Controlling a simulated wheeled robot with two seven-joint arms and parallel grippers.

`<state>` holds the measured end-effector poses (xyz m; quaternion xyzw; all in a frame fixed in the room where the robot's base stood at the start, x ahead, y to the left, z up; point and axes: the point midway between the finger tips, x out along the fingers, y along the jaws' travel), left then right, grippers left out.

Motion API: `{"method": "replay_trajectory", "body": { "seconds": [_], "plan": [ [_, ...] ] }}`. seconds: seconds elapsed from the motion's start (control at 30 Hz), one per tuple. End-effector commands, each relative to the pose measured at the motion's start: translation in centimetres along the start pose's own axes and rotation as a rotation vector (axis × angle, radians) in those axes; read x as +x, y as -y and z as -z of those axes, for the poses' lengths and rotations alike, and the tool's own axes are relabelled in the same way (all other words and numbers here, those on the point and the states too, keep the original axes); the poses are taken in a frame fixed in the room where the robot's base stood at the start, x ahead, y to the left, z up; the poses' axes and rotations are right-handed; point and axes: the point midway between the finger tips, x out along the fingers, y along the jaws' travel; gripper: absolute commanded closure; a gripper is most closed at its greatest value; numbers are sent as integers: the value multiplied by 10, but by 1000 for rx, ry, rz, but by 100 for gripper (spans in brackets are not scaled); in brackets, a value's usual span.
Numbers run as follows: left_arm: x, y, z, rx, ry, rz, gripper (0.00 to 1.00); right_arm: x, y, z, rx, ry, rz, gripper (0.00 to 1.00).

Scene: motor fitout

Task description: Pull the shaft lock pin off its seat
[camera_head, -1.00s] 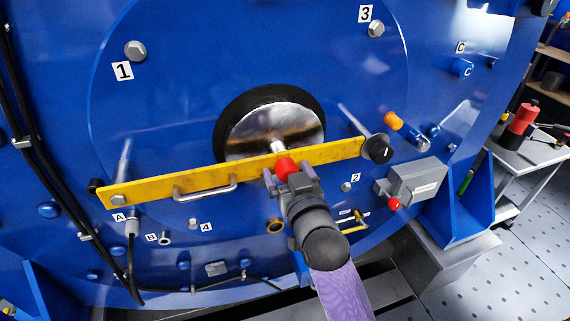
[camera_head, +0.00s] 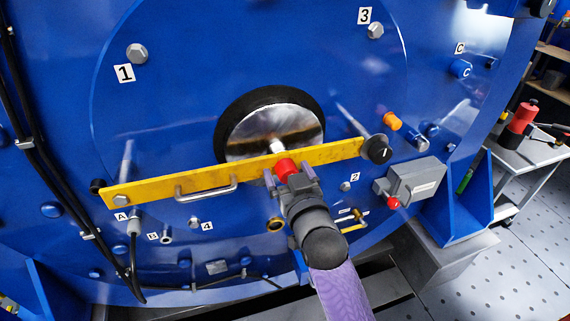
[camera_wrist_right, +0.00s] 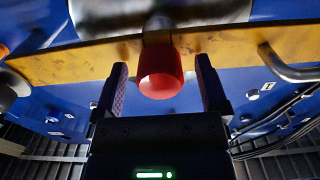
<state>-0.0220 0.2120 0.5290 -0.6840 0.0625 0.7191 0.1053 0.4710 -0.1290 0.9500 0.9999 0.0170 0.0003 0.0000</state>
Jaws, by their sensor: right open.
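The shaft lock pin shows as a red knob (camera_head: 286,167) at the middle of the yellow bar (camera_head: 330,153), in front of the shiny shaft end (camera_head: 262,130). In the right wrist view the red knob (camera_wrist_right: 160,72) sits between the two fingers of my right gripper (camera_wrist_right: 162,88). The gripper is open, with a visible gap on each side of the knob. In the head view my right gripper (camera_head: 291,182) reaches up to the knob from below and covers its lower part. The left gripper is not in view.
The yellow bar carries a metal handle (camera_head: 207,188) on its left part and a black knob (camera_head: 377,149) at its right end. A grey box with a red button (camera_head: 393,203) is at the right. Black cables (camera_head: 70,170) run down the left side. A trolley (camera_head: 528,158) stands far right.

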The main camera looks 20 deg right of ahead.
Motion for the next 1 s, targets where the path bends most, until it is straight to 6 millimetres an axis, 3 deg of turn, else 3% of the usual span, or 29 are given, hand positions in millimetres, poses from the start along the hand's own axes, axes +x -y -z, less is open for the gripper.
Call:
{"method": "replay_trajectory", "body": {
  "seconds": [0.07,0.5,1.0],
  "plan": [
    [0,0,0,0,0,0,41,0,0,0,0,0,0,6],
    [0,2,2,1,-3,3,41,0,0,0,0,1,0,98],
    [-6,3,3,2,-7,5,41,-9,0,1,0,1,0,100]
  ]
}}
